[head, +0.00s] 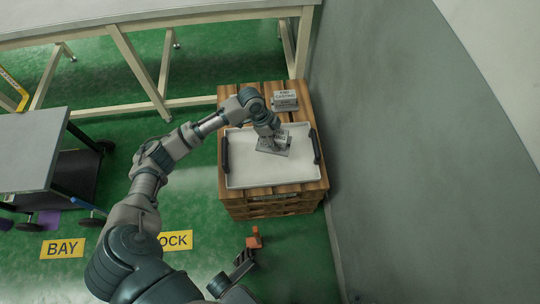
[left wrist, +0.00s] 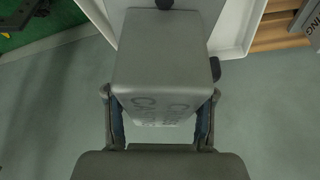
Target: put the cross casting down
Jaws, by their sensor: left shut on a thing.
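My left gripper (head: 268,131) is over the white tray (head: 240,170) and shut on the cross casting (head: 274,147), a grey metal piece with dark lettering. In the left wrist view the casting (left wrist: 160,75) fills the middle, its lettered face between the two fingers (left wrist: 160,125). The tray's white rim (left wrist: 235,28) shows beyond it. In the head view the casting appears within the tray's outline, near its middle. Whether it touches the tray floor cannot be told.
The tray sits on a wooden pallet stack (head: 275,208) and has dark handles at both sides. A grey end casting (head: 285,97) stands on the pallet behind the tray. A grey wall (head: 400,150) rises close on the right. A grey cart (head: 28,150) stands left.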

